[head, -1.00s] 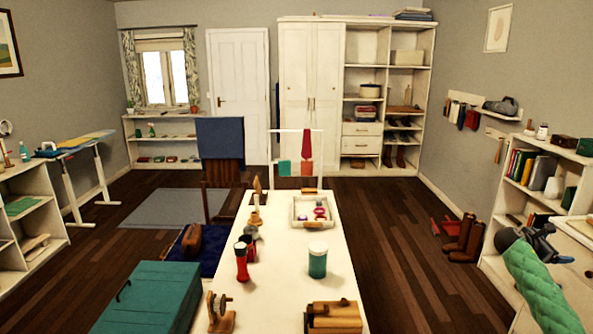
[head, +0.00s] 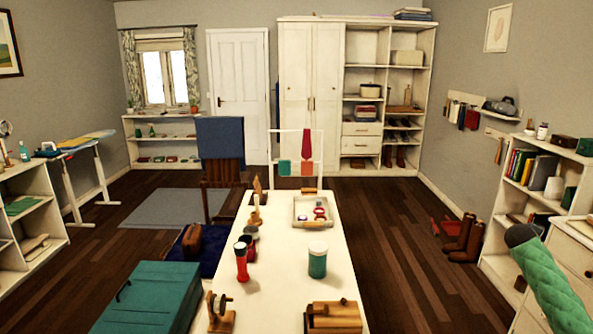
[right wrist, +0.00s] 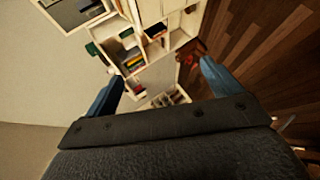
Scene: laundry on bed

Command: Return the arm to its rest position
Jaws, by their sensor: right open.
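My right arm (head: 550,287), in a green quilted sleeve with a dark grey end, rises at the right edge of the head view, beside the white drawer unit (head: 568,258). Its gripper is hidden in that view. In the right wrist view my right gripper (right wrist: 160,84) shows two blue fingers spread wide apart with nothing between them. The shelves and dark wooden floor show beyond the fingers, tilted. My left arm and gripper are in no view.
A long white table (head: 285,270) runs ahead, with a red flask (head: 242,262), a green-labelled jar (head: 317,260), a tray (head: 297,211) and a wooden box (head: 333,317). A teal chest (head: 150,298) stands left. A bookshelf (head: 507,213) stands right. Floor right of the table is mostly clear.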

